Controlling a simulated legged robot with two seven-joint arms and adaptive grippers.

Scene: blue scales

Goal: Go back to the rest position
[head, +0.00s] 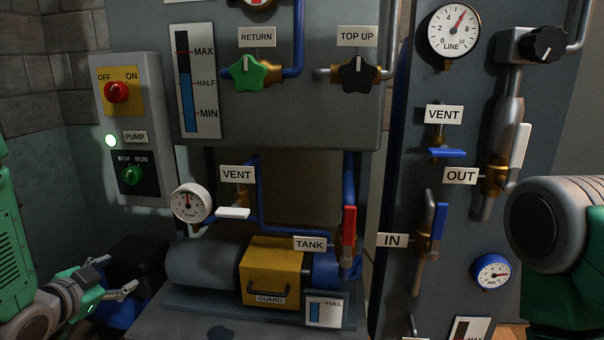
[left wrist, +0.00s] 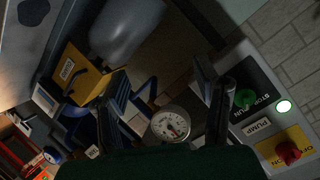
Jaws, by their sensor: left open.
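My left gripper (head: 119,276) is at the lower left of the head view, open and empty, below the pump switch box (head: 126,130) and left of the grey cylinder. In the left wrist view its two dark fingers stand apart (left wrist: 163,98), with nothing held between them. A white round gauge (left wrist: 171,124) shows beyond the gap there. My right arm (head: 560,235) enters at the right edge of the head view; its gripper is out of view.
The grey pump cylinder (head: 208,262) with its yellow guard (head: 272,272) stands at the lower middle. The red TANK lever (head: 349,227), white VENT lever (head: 233,213) and blue IN lever (head: 439,221) stick out. A black block (head: 139,262) lies behind my left gripper.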

